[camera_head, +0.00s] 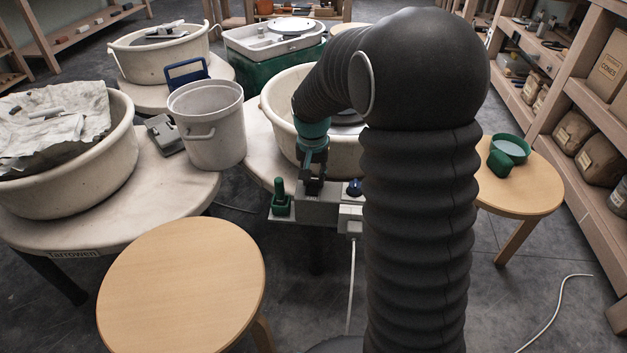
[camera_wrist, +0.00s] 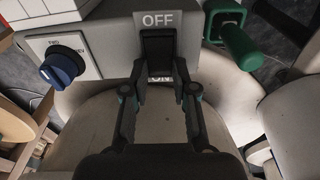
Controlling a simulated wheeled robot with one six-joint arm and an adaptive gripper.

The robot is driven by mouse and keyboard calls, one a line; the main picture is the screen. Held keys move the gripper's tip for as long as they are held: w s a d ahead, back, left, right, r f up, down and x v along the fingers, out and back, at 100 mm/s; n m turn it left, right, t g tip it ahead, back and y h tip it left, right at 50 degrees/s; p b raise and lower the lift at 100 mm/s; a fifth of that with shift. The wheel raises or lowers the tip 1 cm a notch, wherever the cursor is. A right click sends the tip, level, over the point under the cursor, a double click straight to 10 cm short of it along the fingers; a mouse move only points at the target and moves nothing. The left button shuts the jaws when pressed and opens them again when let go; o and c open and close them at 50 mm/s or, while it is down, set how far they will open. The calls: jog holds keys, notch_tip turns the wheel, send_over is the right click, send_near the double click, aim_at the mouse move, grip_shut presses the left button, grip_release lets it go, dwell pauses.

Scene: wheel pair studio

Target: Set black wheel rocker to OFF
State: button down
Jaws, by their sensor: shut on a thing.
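The black wheel rocker (camera_wrist: 158,48) sits on a grey control box (camera_wrist: 112,42) at the wheel's table edge. The OFF label (camera_wrist: 157,19) is at its far end in the wrist view, and a partly hidden ON label (camera_wrist: 158,79) is at its near end. My gripper (camera_wrist: 160,84) is shut on the rocker, with one finger on each side. In the head view my gripper (camera_head: 313,184) points down onto the control box (camera_head: 318,210). The rocker's tilt is hard to tell.
A blue knob (camera_wrist: 62,64) and a green lever (camera_wrist: 238,42) flank the rocker. A large cream basin (camera_head: 277,108) stands behind my gripper. A white bucket (camera_head: 208,125) is to the left. A bare round stool (camera_head: 185,285) stands in front. A white cable (camera_head: 351,285) hangs below the box.

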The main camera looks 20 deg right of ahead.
jog(key=b, duration=0.1)
jog(key=t+b, duration=0.1)
jog(key=b, duration=0.1)
jog(key=shift+s+a+f+t+h, duration=0.1)
jog(key=shift+s+f+t+h, duration=0.1)
jog(key=shift+t+h, duration=0.15)
jog(key=shift+r, duration=0.3)
jog(key=c, duration=0.9)
grip_release()
jog(key=v, duration=1.2)
jog(key=shift+s+a, duration=0.15)
